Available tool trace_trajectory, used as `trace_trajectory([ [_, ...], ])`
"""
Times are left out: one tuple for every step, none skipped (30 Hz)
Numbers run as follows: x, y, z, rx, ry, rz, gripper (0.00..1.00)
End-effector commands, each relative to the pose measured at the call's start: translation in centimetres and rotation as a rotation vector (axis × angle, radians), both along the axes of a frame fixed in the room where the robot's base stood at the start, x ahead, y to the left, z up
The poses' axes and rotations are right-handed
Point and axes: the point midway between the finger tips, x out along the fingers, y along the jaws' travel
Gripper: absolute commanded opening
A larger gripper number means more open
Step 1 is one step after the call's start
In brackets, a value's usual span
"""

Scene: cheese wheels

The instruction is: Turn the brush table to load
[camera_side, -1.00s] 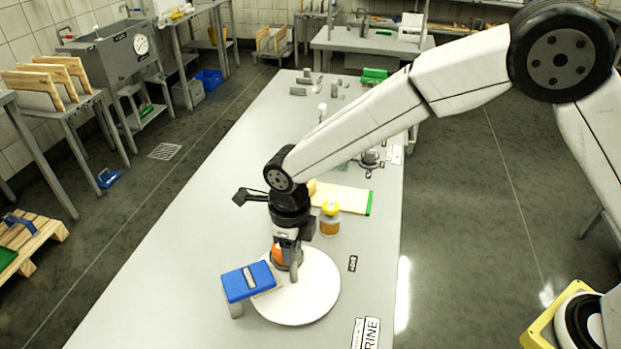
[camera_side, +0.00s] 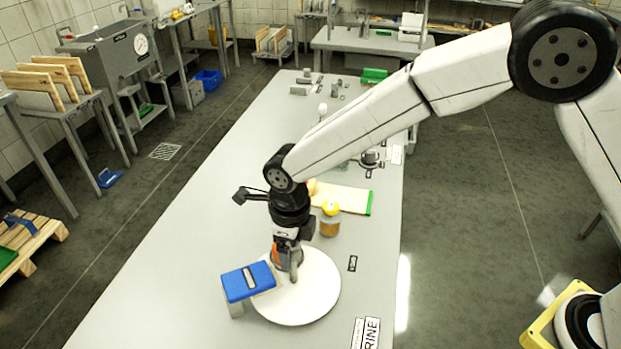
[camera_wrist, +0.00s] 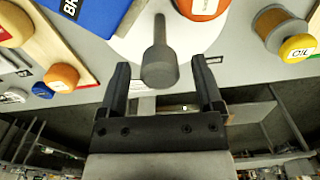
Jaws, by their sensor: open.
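The brush table is a round white disc (camera_side: 312,297) flat on the long grey bench, and part of it shows at the top of the wrist view (camera_wrist: 190,40). A grey upright peg (camera_wrist: 159,65) stands at the disc, round-headed in the wrist view. My gripper (camera_side: 289,268) is down over the disc's far-left part. In the wrist view my gripper (camera_wrist: 160,70) is open, with one finger on each side of the peg. Contact with the peg cannot be told. An orange round piece (camera_wrist: 202,8) is beside the peg.
A blue-topped block (camera_side: 248,281) overhangs the disc's left edge. A yellow-lidded jar (camera_side: 330,220) marked OIL in the wrist view stands behind the disc. A board with a green edge (camera_side: 343,199) lies farther back.

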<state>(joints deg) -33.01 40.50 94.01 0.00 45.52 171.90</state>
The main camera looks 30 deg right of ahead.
Motion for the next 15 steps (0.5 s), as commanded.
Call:
trace_trajectory([
  [0.0,0.0,0.3,0.001,-0.001,0.0,0.84],
  [0.0,0.0,0.4,0.001,-0.002,0.0,0.84],
  [0.0,0.0,0.7,0.001,-0.002,0.0,0.84],
  [0.0,0.0,0.9,0.002,-0.002,0.0,0.84],
  [0.1,0.0,1.2,0.002,-0.002,0.0,0.84],
  [0.1,0.0,1.6,0.002,-0.002,0.0,0.84],
  [0.1,0.0,2.0,0.002,-0.002,0.0,0.84],
  [0.1,0.0,2.4,0.002,-0.004,0.0,0.84],
  [0.1,0.0,2.8,0.002,-0.004,0.0,0.84],
  [0.1,0.0,3.3,0.002,-0.004,0.0,0.84],
  [0.1,0.0,3.7,0.002,-0.004,0.0,0.84],
  [0.1,0.0,4.2,0.002,-0.004,0.0,0.84],
  [0.1,0.0,4.6,0.002,-0.004,0.0,0.84],
  [0.0,0.0,5.0,0.002,-0.002,0.0,0.84],
  [0.0,0.0,5.5,0.002,-0.004,0.0,0.84],
])
